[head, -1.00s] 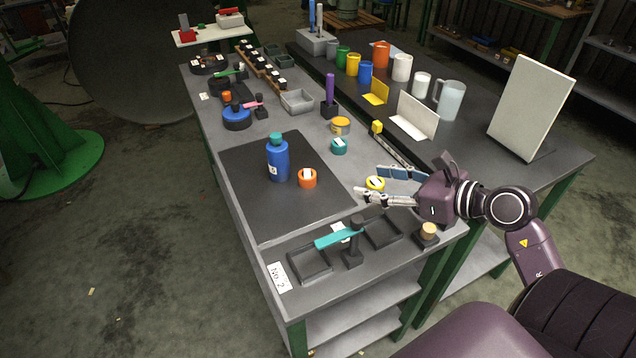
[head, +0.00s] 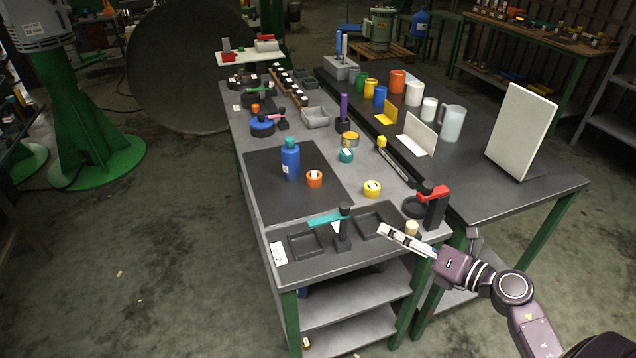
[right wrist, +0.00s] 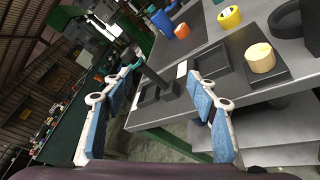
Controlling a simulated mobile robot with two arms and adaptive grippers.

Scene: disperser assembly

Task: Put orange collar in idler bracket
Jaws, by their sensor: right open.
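The orange collar (head: 314,178) sits on the dark mat (head: 262,190), right of a blue bottle with a teal cap (head: 290,160). It also shows in the right wrist view (right wrist: 182,31). I cannot tell for sure which stand is the idler bracket. A black post with a teal arm (head: 343,230) stands between two square trays near the front edge. A taller black stand with a red arm (head: 434,206) stands at the right front corner. My right gripper (head: 385,232) is open and empty by the front right table edge, apart from the collar. My left gripper is not in view.
A yellow ring (head: 372,188) and a teal ring (head: 346,156) lie right of the mat. A cream cylinder (head: 412,229) on a black base is close to my right gripper. Mugs (head: 397,81) and an upright white panel (head: 519,130) stand on the right table.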

